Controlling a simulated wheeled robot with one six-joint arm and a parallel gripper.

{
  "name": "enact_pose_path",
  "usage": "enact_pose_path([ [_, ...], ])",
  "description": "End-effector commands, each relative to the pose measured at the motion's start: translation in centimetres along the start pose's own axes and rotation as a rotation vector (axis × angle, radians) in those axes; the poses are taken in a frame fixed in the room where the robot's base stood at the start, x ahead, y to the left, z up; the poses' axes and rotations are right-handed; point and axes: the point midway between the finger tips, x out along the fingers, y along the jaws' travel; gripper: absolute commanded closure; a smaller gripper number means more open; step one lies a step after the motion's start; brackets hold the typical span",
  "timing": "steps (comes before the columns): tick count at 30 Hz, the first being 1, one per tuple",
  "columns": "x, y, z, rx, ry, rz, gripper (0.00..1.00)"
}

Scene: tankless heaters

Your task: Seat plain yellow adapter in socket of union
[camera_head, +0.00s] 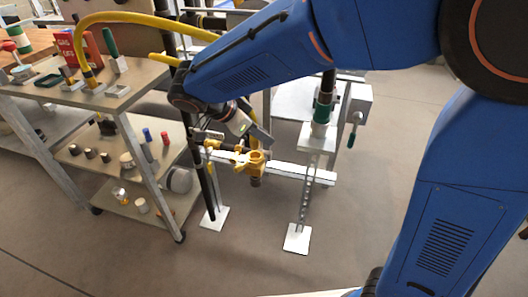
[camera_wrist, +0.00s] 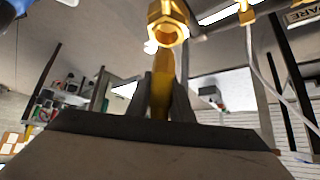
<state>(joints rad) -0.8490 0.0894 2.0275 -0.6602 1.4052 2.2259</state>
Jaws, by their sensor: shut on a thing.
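In the wrist view the plain yellow adapter (camera_wrist: 161,92) stands upright between the two dark fingers of my gripper (camera_wrist: 162,104), which is shut on it. The brass union (camera_wrist: 168,22) is just above, with its hex rim and round socket opening showing. The adapter's upper end appears just under the union's rim; I cannot tell whether they touch. In the head view my gripper (camera_head: 243,145) is beside yellow brass fittings (camera_head: 253,162) on a white rail. The adapter is too small there to tell apart from them.
The white rail (camera_head: 310,175) is carried on stands with white foot plates (camera_head: 297,238). A shelf cart (camera_head: 85,98) with tools and small parts stands at left. A yellow hose (camera_head: 130,18) arches above the cart. Another brass fitting (camera_wrist: 246,14) and a pale tube hang at right. Floor in front is clear.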

Motion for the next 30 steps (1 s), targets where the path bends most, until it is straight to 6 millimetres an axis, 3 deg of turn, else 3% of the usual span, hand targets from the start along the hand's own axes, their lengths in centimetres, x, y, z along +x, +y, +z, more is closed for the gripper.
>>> enact_pose_path([
  [16, 4.0, 0.1, 3.5, 0.0, 0.0, 0.002, 1.0],
  [28, 4.3, 0.0, 3.8, 0.001, 0.0, 0.0, 1.0],
  [29, 4.3, 0.0, 3.8, 0.001, 0.0, 0.0, 0.73],
  [30, 4.3, 0.0, 3.7, 0.001, 0.0, 0.0, 0.63],
])
